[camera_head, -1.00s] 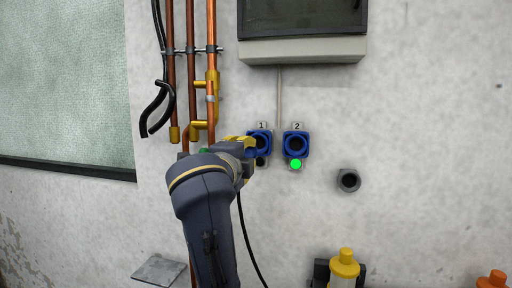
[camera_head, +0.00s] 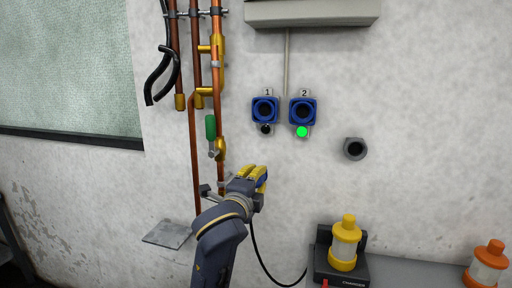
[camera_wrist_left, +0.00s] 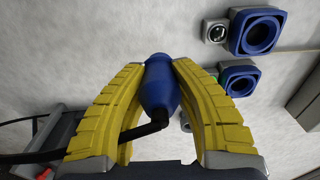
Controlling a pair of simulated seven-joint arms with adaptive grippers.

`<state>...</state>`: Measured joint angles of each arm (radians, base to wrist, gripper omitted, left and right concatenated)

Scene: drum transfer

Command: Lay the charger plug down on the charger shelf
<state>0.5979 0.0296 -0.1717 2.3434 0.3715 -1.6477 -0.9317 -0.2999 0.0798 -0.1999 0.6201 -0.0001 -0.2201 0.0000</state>
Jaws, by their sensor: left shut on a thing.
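My left gripper (camera_head: 257,178) is shut on the blue charger plug (camera_wrist_left: 160,85), held in the air between the yellow fingers. In the head view the plug is mostly hidden by the fingers. Its black cable (camera_head: 261,258) hangs from the gripper and curves right toward the black charger (camera_head: 345,279). The charger stands on a grey shelf (camera_head: 405,270) at the lower right, which I take as the charger shelf. The gripper is left of the shelf and higher in the picture. My right gripper is not in view.
Blue sockets 1 (camera_head: 265,109) and 2 (camera_head: 302,110) are on the wall above the gripper; a green light glows under socket 2. Copper pipes (camera_head: 194,150) run at the left.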

